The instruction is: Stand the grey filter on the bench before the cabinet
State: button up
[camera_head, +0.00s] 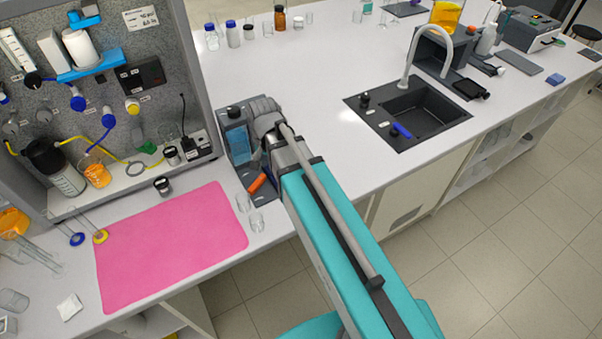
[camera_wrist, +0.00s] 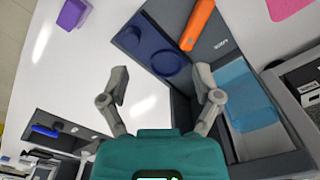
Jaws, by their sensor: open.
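No thing in view is clearly the grey filter. A pale cylinder (camera_head: 79,46) sits in a blue bracket on the cabinet's back panel, and a dark-capped jar (camera_head: 163,186) stands on the bench before the cabinet. I cannot tell whether either is the filter. The grey cabinet (camera_head: 190,70) stands at the left on the white bench (camera_head: 300,75). My gripper (camera_wrist: 162,82) is open and empty in the wrist view, above a dark grey station (camera_wrist: 230,45) with a blue round recess. In the head view my arm partly covers the station.
An orange-handled piece (camera_head: 257,182) lies at the station, with clear beakers (camera_head: 257,222) nearby. A pink mat (camera_head: 170,245) covers the front left bench. Bottles (camera_head: 233,35) stand at the back. A sink (camera_head: 408,112) is at the right.

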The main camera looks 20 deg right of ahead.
jog(key=s+d+n, duration=0.5)
jog(key=s+d, duration=0.1)
jog(key=d, duration=0.2)
jog(key=shift+s, duration=0.4)
